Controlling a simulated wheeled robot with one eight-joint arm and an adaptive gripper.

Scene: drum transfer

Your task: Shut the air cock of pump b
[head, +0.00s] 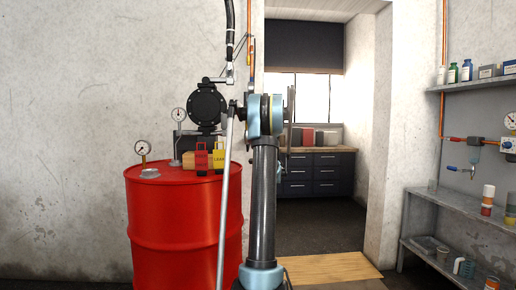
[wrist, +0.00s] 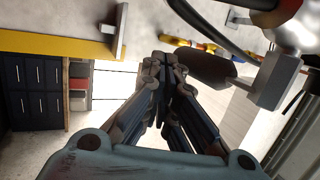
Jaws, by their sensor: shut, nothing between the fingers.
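My gripper (wrist: 168,62) shows in the wrist view with its fingers together and nothing between them. In the head view my arm stands in front of the black pump side and the fingers cannot be made out. A black round pump (head: 207,104) sits above the red drum (head: 180,225), with a dark hose (head: 229,30) above it. A copper pipe (head: 252,45) runs down the wall behind my arm. In the wrist view a yellow bar (wrist: 50,44), a grey lever-like piece (wrist: 121,30) and a yellow-handled piece (wrist: 178,41) lie near the fingers. I cannot tell which part is pump b's air cock.
On the right wall are a blue-handled tap (head: 453,168), a regulator (head: 508,143) and shelves (head: 470,84) with bottles. A doorway shows dark drawers (head: 318,175) and open floor.

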